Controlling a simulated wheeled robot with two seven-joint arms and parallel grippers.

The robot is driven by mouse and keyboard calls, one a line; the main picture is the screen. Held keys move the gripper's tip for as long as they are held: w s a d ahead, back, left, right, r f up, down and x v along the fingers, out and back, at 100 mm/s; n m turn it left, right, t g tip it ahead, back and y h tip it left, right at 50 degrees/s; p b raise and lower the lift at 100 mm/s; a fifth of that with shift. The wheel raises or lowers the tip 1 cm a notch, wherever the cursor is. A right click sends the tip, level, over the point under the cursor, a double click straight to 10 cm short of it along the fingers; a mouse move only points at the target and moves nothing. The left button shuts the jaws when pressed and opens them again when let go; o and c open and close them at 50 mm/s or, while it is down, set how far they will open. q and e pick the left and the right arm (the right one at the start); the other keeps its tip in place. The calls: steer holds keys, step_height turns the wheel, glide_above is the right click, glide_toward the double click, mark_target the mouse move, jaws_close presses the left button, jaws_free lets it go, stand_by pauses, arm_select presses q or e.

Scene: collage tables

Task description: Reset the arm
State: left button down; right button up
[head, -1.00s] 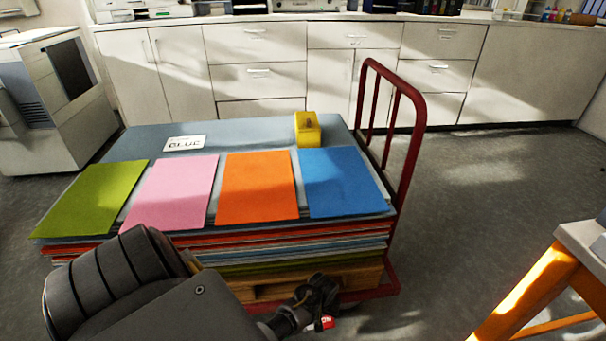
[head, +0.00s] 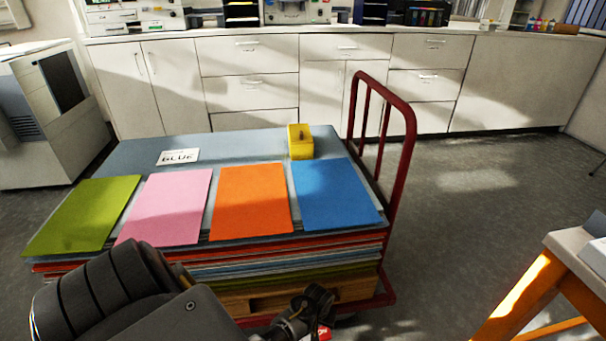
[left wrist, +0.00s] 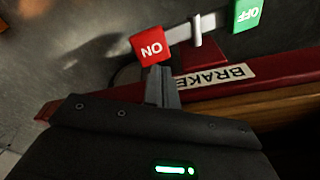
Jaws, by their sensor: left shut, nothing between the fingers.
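My left arm comes in from the lower left of the head view, and my left gripper (head: 318,303) is low beside the front right corner of the cart. In the left wrist view the gripper (left wrist: 158,80) is shut and empty. Its tips lie right at the red ON pedal (left wrist: 150,48); I cannot tell if they touch it. A green OFF pedal (left wrist: 249,14) is at the other end of the grey bar. A BRAKE label (left wrist: 215,80) is on the cart's red frame. My right gripper is not in view.
The cart carries a pallet of stacked sheets, with green (head: 85,215), pink (head: 167,205), orange (head: 251,200) and blue (head: 334,193) ones on top. A yellow block (head: 300,147) and a BLUE card (head: 178,156) lie behind them. The red handle (head: 408,150) rises right. An orange-legged table (head: 515,295) stands at right.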

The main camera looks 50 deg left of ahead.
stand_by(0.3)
